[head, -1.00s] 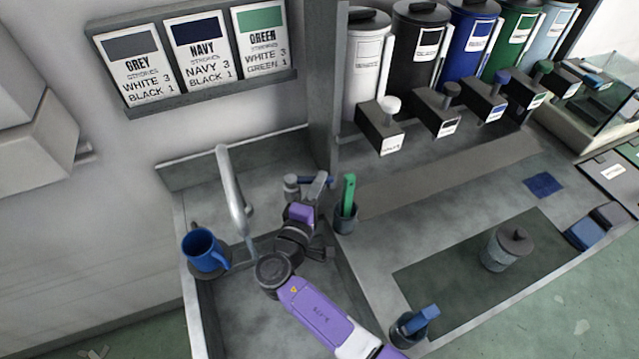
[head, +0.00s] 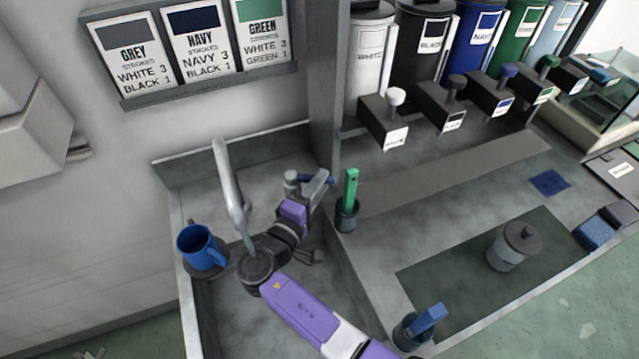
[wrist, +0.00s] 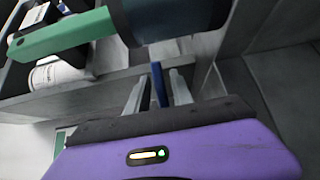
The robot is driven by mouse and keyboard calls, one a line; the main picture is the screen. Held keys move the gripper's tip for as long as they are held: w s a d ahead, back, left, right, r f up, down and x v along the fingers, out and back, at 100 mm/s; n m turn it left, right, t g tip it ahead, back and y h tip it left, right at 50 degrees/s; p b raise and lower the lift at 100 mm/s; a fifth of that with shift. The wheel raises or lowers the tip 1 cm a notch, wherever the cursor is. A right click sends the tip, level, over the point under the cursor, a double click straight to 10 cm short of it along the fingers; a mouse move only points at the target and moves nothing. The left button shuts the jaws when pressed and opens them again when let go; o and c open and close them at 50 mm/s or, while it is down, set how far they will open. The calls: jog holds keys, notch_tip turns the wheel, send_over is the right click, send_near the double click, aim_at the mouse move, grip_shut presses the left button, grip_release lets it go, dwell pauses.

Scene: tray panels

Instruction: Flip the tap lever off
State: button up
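The silver tap (head: 229,185) arches over the sink at the left. A thin bluish stream hangs under its spout. The tap's valve body (head: 292,184) stands to its right, with the dark blue lever (head: 327,181) pointing right. My gripper (head: 319,187) is at the lever. In the wrist view the blue lever (wrist: 158,84) stands between the two pale fingers of my gripper (wrist: 156,91). The fingers are open, with a small gap visible on both sides of the lever. The lever's base is hidden.
A blue mug (head: 201,248) stands on the sink's left edge. A green-handled brush in a dark cup (head: 347,215) stands close right of my gripper; its green handle (wrist: 62,36) shows large in the wrist view. A grey post (head: 322,90) rises behind.

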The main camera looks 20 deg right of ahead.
jog(key=shift+o, duration=0.3)
jog(key=b+v, duration=0.1)
jog(key=v, duration=0.7)
jog(key=shift+b, duration=0.35)
jog(key=shift+w, duration=0.1)
